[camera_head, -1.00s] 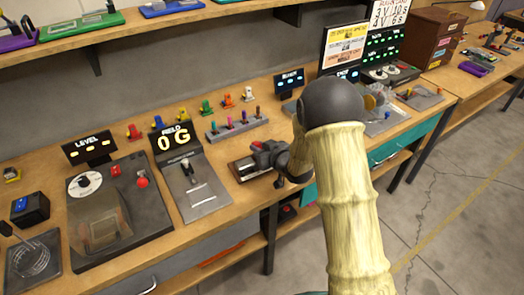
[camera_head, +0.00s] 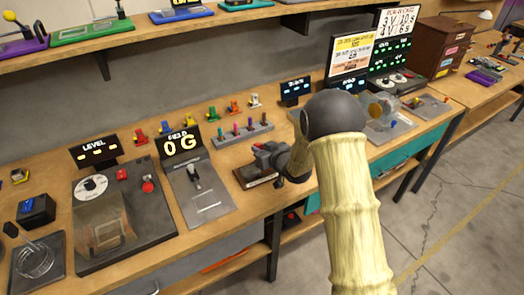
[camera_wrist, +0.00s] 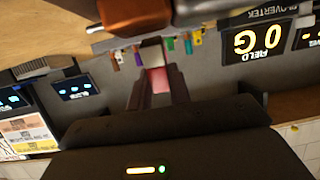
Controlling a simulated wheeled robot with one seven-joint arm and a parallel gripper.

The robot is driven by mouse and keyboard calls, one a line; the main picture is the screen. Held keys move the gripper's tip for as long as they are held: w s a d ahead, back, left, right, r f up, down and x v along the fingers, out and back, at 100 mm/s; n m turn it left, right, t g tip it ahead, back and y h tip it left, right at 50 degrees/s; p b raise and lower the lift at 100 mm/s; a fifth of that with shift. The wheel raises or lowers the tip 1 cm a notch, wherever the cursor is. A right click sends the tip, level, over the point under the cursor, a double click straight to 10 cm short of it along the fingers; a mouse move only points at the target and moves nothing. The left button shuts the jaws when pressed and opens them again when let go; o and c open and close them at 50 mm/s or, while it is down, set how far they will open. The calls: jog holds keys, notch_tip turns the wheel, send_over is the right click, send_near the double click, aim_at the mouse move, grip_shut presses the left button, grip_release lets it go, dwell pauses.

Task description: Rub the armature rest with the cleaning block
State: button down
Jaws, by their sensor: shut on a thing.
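My gripper (camera_head: 264,157) is low over the bench at mid-picture in the head view, behind my pale, jointed arm. In the wrist view its fingers (camera_wrist: 153,75) are shut on a small pink and white block, which I take for the cleaning block (camera_wrist: 153,58). A dark brown base with a pale edge (camera_head: 262,182) lies right under the gripper; it looks like the armature rest. Brown and metallic parts (camera_wrist: 134,14) loom close at the top of the wrist view, probably of the same piece. I cannot tell whether the block touches it.
A grey rack of coloured pegs (camera_head: 243,134) stands just behind the gripper. To the left are the FIELD unit (camera_head: 203,192) and the LEVEL unit (camera_head: 120,220). Several small coloured items line the back. Screens and a clear-domed device stand to the right, partly behind my arm.

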jog(key=shift+f, duration=0.1)
dwell(0.4)
jog(key=shift+s+d+b, duration=0.25)
jog(key=shift+s+d, duration=0.15)
jog(key=shift+s, duration=0.25)
jog(key=shift+s+d+b, duration=0.25)
jog(key=shift+s+d, duration=0.1)
jog(key=shift+s, duration=0.25)
jog(key=shift+s+d+f, duration=0.1)
jog(key=shift+f, duration=0.05)
jog(key=shift+s+d, duration=0.1)
jog(key=shift+s, duration=0.15)
jog(key=shift+s+d, duration=0.55)
jog(key=shift+s, duration=0.35)
